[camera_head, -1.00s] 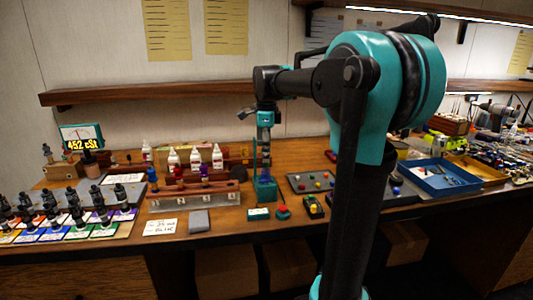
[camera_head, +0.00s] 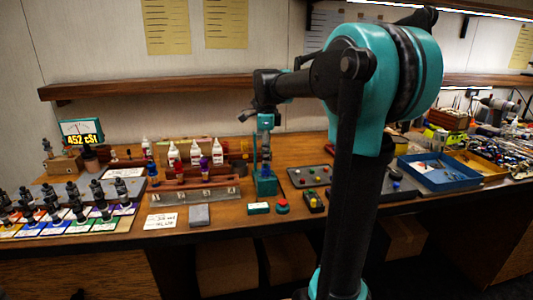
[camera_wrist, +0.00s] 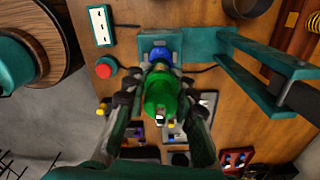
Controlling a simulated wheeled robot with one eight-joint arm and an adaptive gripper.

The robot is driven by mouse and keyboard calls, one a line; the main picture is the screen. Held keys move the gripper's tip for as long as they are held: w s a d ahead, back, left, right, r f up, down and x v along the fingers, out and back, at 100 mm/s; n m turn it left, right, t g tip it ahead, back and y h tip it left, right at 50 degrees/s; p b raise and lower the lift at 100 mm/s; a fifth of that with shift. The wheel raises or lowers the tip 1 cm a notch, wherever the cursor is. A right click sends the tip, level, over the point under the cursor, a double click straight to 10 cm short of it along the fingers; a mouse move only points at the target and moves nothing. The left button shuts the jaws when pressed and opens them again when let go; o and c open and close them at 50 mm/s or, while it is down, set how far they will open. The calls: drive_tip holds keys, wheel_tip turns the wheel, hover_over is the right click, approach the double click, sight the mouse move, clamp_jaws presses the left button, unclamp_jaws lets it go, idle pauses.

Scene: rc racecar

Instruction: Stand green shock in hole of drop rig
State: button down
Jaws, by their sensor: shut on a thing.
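The green shock (camera_wrist: 165,95) is between the two dark fingers of my gripper (camera_wrist: 163,92), which is shut on it. In the wrist view its far end points toward a blue piece (camera_wrist: 160,52) on the teal base of the drop rig (camera_wrist: 186,46). The shock hides part of that spot, so I cannot tell whether its end is in the hole. In the head view the drop rig (camera_head: 264,186) stands near the bench front, with my gripper (camera_head: 266,122) above it. The shock is too small to make out clearly there.
A red button (camera_head: 282,207) and small box (camera_head: 258,208) sit before the rig. A rig arm (camera_wrist: 250,45) reaches beside my gripper.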

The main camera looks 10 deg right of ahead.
drive_tip(key=shift+f, duration=0.25)
drive_tip(key=shift+f, duration=1.2)
drive_tip(key=c, duration=1.2)
unclamp_jaws()
drive_tip(key=shift+o, duration=0.2)
wheel_tip(320, 180, up, 12)
drive_tip(key=shift+f, duration=0.1)
